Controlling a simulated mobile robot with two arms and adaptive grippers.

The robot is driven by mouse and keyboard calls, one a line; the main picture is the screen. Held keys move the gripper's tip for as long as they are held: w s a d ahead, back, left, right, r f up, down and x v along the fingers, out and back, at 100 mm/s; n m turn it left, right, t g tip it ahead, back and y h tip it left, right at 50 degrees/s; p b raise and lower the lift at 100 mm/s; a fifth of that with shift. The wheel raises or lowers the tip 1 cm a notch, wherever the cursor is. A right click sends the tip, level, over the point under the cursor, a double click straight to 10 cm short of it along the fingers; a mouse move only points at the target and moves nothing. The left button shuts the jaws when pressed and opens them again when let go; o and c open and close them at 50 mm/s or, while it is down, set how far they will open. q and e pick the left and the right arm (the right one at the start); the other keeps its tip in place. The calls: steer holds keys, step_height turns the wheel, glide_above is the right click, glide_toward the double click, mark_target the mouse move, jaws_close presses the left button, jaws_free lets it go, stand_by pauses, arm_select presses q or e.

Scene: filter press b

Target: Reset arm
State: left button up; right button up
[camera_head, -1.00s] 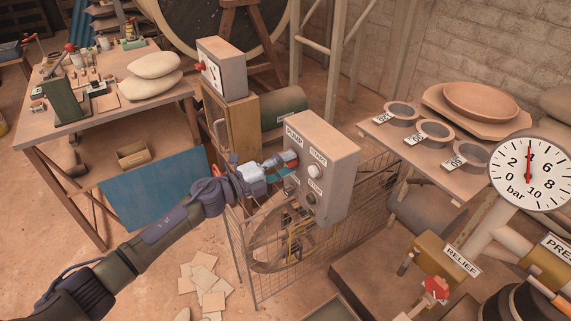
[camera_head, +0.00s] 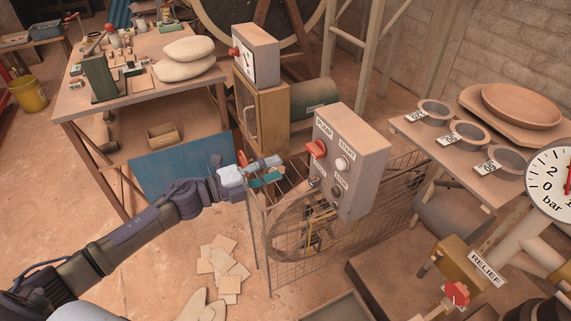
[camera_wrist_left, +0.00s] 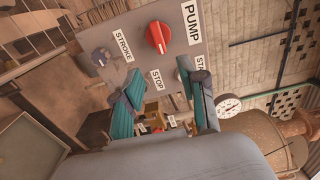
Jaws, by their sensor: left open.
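My left gripper (camera_head: 268,172) is open and empty, to the left of the grey pump control box (camera_head: 352,152) and apart from it. The box carries a red PUMP knob (camera_head: 316,149), a white START button (camera_head: 341,164) and a dark STOP button. In the left wrist view the gripper's two teal fingers (camera_wrist_left: 163,100) stand apart in front of the box face, with the red knob (camera_wrist_left: 158,37) and a grey STROKE knob (camera_wrist_left: 100,57) beyond them. My right gripper is not in view.
A wire mesh guard (camera_head: 290,240) stands below the box around a wheel. A wooden bench (camera_head: 150,95) with sacks and tools is at the back left. A shelf with labelled rings (camera_head: 480,165), a pressure gauge (camera_head: 555,185) and a red RELIEF valve (camera_head: 456,294) are at the right.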

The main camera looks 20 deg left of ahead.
arm_select(q)
steer(key=shift+s+a, duration=0.15)
stand_by(0.3)
steer(key=a+f+n+t+y, duration=0.1)
steer(key=a+f+n+y, duration=0.2)
steer(key=f+n, duration=0.35)
steer(key=a+f+n+t+y, duration=0.1)
steer(key=a+f+n+y, duration=0.25)
steer(key=f, duration=0.65)
steer(key=s+a+f+n+g+y, duration=0.2)
steer(key=s+f+n+y, duration=0.3)
steer(key=f, duration=0.6)
steer(key=s+a+f+n+g, duration=0.25)
steer(key=s+f, duration=0.45)
steer(key=f, duration=0.4)
steer(key=s+d+f+n+g+y, duration=0.2)
steer(key=s+d+f+n+g, duration=0.15)
steer(key=s+f, duration=0.9)
steer(key=s+d+f+n+g, duration=0.1)
steer(key=s+d+f+g, duration=0.1)
steer(key=s, duration=0.5)
steer(key=s+d+f+n+g, duration=0.1)
steer(key=s+g, duration=0.1)
steer(key=s, duration=0.6)
steer(key=s+d+f+n+g, duration=0.1)
steer(key=s+d+f, duration=0.1)
steer(key=s, duration=0.6)
steer(key=shift+s+d+f+n+g+h, duration=0.25)
steer(key=shift+d+f+n+g+h, duration=0.1)
steer(key=shift+n+g, duration=0.05)
